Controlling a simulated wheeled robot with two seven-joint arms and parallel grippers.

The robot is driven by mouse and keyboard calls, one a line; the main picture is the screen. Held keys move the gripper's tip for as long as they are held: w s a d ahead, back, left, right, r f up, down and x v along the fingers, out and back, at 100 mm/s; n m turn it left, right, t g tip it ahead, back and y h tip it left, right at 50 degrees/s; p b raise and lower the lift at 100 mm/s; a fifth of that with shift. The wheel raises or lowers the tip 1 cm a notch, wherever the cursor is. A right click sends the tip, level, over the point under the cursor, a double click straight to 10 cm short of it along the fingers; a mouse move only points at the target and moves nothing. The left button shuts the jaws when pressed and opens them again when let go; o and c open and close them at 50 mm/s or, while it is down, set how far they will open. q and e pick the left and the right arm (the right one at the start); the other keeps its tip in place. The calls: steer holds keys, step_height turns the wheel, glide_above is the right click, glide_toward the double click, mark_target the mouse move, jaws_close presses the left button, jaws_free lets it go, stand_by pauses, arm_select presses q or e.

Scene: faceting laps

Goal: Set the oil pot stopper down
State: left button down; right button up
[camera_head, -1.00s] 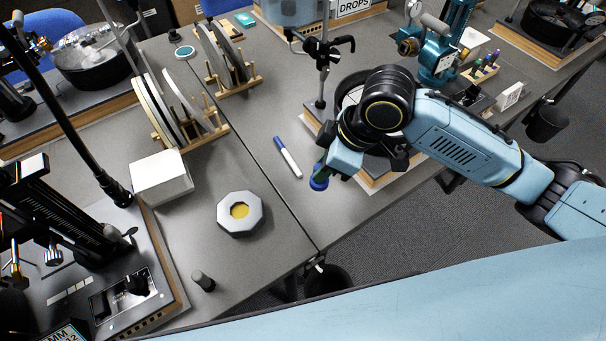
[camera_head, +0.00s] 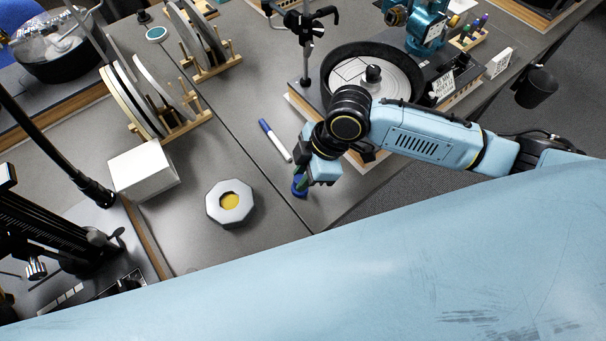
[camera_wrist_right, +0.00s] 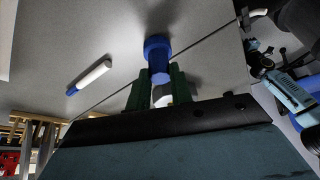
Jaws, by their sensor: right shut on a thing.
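The oil pot stopper, blue with a wide end and a pale part, is held between the green fingers of my right gripper (camera_wrist_right: 155,88) in the right wrist view, where the stopper (camera_wrist_right: 157,48) has its wide blue end toward the grey tabletop. Whether it touches the tabletop is unclear. In the head view the stopper's blue end (camera_head: 298,188) shows below my right gripper (camera_head: 308,178), near the table's front edge. An octagonal grey pot (camera_head: 213,206) with a yellow centre stands to the left. My left gripper is not in view.
A blue-capped white marker (camera_head: 275,140) lies just behind and left of my right gripper. A white box (camera_head: 143,170) and wooden racks of discs (camera_head: 165,110) stand left. A lap machine with a round black pan (camera_head: 335,75) is behind the gripper. Grey tabletop is clear around the pot.

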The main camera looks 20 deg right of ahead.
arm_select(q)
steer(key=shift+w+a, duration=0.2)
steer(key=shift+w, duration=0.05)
arm_select(e)
steer(key=shift+f, duration=0.15)
steer(key=shift+f, duration=0.1)
steer(key=o, duration=0.9)
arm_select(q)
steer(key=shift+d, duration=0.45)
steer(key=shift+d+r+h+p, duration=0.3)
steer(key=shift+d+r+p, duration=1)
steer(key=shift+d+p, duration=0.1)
arm_select(e)
steer(key=v, duration=1.2)
steer(key=shift+a, duration=0.1)
